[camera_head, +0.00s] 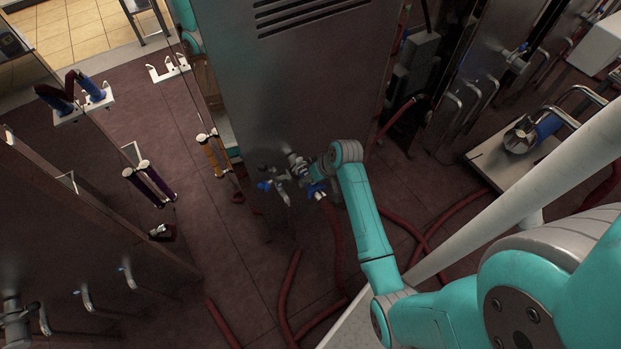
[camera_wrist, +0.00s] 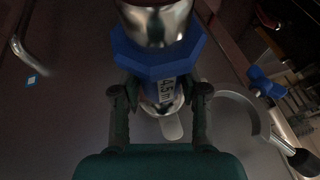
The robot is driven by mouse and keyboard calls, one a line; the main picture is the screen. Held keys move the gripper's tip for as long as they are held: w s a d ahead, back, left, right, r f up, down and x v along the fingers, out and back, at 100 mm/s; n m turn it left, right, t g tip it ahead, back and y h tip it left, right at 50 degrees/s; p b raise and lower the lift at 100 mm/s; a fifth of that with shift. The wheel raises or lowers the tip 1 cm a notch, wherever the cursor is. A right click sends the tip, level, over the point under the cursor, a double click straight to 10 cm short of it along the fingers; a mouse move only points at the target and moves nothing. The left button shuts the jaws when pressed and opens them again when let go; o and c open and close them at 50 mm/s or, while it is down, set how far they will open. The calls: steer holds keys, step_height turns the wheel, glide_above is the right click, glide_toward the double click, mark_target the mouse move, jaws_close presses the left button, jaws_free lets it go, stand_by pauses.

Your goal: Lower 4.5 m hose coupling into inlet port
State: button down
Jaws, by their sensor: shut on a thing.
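The hose coupling (camera_wrist: 158,55) has a blue octagonal collar with a "4.5 m" label and a polished metal end. In the wrist view it sits between the two dark fingers of my gripper (camera_wrist: 162,98), which is shut on it. In the head view my gripper (camera_head: 318,183) is small and low in front of a grey cabinet, and the blue collar shows beside it. Metal pipe fittings (camera_head: 297,163) are right next to it on the cabinet. I cannot tell which opening is the inlet port, or whether the coupling touches it.
The tall grey cabinet (camera_head: 290,85) stands directly behind my gripper. A blue-handled valve (camera_head: 265,185) is just left. Dark red hoses (camera_head: 288,285) lie on the floor below. A bench with a metal fitting (camera_head: 520,135) stands at right.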

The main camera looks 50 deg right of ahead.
steer(key=c, duration=0.5)
jaws_free()
steer(key=shift+f, duration=0.1)
steer(key=shift+s, duration=0.1)
steer(key=v, duration=1.2)
